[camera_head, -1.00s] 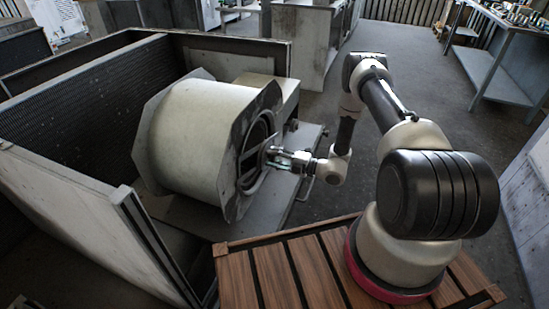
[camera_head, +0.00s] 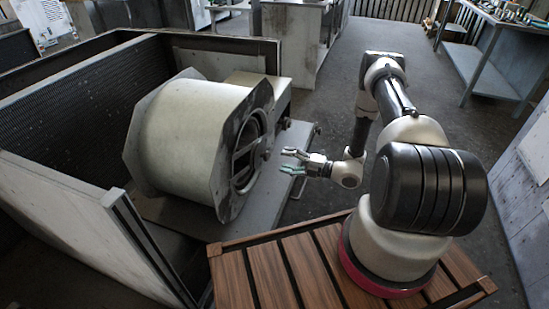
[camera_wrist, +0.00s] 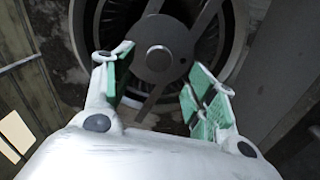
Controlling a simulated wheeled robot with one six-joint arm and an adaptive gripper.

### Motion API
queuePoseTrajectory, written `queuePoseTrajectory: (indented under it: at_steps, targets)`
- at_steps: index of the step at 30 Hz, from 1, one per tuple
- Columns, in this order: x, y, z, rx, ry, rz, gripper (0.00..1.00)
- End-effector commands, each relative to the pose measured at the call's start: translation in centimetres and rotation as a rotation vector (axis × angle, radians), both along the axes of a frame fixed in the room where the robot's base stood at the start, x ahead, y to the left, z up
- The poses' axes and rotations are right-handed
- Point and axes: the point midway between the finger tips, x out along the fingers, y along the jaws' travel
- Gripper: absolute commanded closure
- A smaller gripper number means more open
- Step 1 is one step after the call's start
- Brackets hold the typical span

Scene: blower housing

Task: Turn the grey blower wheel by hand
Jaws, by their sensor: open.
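The blower housing (camera_head: 190,135) is a cream drum with flat end plates, lying on its side in an open casing. Its round opening faces my arm, and the grey blower wheel (camera_head: 244,156) sits inside it. In the wrist view the wheel's hub (camera_wrist: 157,58) and dark spokes show ahead, with the vanes around them partly in shadow. My gripper (camera_head: 290,161) is outside the opening, a short way to its right, and touches nothing. Its green-padded fingers also show in the wrist view (camera_wrist: 160,92), spread apart and empty, with the hub beyond them.
A grey ledge (camera_head: 278,175) runs below the opening. The casing's near wall (camera_head: 75,225) stands at lower left. A slatted wooden platform (camera_head: 270,270) lies under my base. Open floor (camera_head: 330,125) lies behind my arm, with workbenches (camera_head: 485,70) farther back.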

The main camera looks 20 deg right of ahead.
Motion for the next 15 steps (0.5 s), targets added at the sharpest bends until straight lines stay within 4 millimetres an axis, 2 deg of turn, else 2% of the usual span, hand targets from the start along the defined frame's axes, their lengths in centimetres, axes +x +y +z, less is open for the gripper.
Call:
queuePoseTrajectory:
  at_steps: [3, 6, 15]
  targets:
    - [-1.2, -1.7, 0.0, 0.001, 0.001, -0.003, 0.43]
    - [-1.8, -2.6, 0.0, 0.001, 0.0, -0.002, 0.43]
    - [-2.2, -3.0, 0.0, 0.0, 0.0, 0.0, 0.43]
